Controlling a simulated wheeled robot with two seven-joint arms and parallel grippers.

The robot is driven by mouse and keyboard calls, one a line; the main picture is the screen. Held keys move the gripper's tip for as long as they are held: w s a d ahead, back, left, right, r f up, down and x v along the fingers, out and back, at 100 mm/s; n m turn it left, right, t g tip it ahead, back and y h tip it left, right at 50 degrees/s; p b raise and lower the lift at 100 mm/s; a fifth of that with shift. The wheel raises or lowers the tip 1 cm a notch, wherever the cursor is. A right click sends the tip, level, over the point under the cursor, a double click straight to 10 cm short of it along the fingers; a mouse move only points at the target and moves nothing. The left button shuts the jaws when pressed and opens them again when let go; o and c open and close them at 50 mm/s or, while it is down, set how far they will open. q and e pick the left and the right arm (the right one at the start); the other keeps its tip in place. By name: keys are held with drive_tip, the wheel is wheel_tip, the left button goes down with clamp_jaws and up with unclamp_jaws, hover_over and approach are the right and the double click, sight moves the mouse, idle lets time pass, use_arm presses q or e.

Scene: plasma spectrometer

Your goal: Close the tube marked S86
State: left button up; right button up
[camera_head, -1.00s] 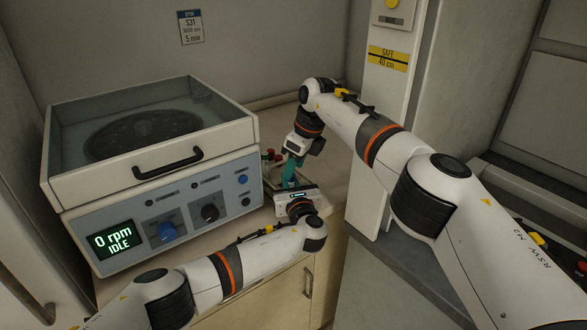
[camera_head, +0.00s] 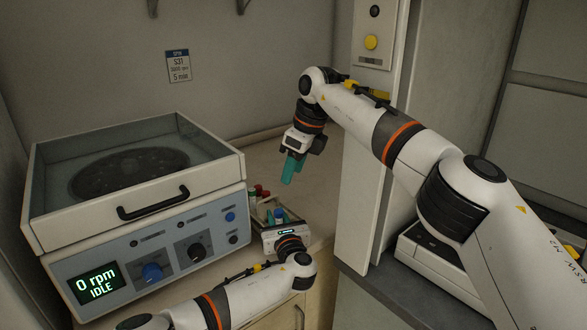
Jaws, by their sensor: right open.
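The marking S86 is not readable on any tube.
A rack (camera_head: 257,207) with red-capped and other small tubes stands behind my left gripper. The centrifuge (camera_head: 140,235) at left shows 0 rpm IDLE. A white column (camera_head: 370,150) stands at right. The counter (camera_head: 310,190) is clear behind the grippers.

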use_arm(q)
drive_tip(key=shift+o, duration=1.3)
drive_tip(key=shift+s, duration=0.1)
drive_tip(key=v, duration=1.1)
drive_tip(key=shift+s, duration=0.4)
drive_tip(key=shift+f, duration=0.1)
